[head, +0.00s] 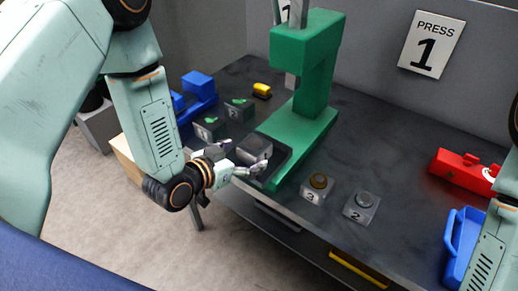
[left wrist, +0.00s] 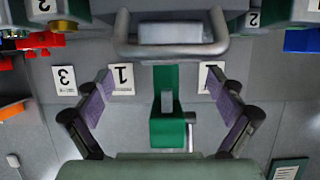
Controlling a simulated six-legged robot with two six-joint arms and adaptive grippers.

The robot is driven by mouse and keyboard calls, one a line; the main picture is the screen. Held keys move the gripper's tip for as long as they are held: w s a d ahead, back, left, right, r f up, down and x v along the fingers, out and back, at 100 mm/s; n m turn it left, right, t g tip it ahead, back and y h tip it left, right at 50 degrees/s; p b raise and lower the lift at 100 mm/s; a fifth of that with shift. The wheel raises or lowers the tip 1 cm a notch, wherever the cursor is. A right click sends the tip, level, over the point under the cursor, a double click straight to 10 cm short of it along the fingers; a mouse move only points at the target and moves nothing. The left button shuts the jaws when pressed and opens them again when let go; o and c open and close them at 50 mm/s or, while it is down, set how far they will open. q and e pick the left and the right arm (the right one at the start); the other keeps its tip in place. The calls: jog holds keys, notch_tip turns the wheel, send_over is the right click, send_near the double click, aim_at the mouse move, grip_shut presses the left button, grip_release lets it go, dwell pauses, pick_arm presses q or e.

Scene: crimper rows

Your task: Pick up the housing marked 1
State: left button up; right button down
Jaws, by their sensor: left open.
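A dark grey block (head: 255,148), seemingly a housing, sits on the black base at the foot of the green press (head: 305,105). I cannot see a number on it. My left gripper (head: 252,162) is open in front of it, low at the bench edge. In the left wrist view, upside down, its purple-padded fingers (left wrist: 163,108) stand wide apart with nothing between them. A pale grey block (left wrist: 170,33) lies beyond, inside a grey frame. Two dark blocks with green tops stand left of the press; one reads 2 (head: 240,108), the other's label (head: 209,129) is unclear. My right gripper is not visible.
Grey blocks marked 3 (head: 317,188) and 2 (head: 362,205) stand right of the press. A red part (head: 465,170) and a blue tray (head: 463,240) are at far right. A yellow piece (head: 262,90) and a blue fixture (head: 198,92) are behind left. A "PRESS 1" sign (head: 431,44) is on the wall.

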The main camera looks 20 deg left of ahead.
aim_at(247, 150)
pick_arm(q)
jog(key=w, duration=0.1)
jog(key=w+f, duration=0.1)
jog(key=shift+w+a+f, duration=0.2)
jog(key=shift+w+a, duration=0.05)
jog(key=shift+w, duration=0.15)
jog(key=x, duration=0.1)
jog(key=p+x, duration=0.1)
jog(key=x, duration=0.1)
jog(key=shift+d+r, duration=0.1)
jog(key=shift+d, duration=0.25)
jog(key=shift+w+a+f, duration=0.25)
jog(key=shift+w, duration=0.1)
jog(key=shift+s+d+r, duration=0.2)
jog(key=shift+s, duration=0.05)
jog(key=c, duration=0.5)
jog(key=shift+w+a+f, duration=0.1)
jog(key=shift+a+f, duration=0.05)
jog(key=c, duration=1.4)
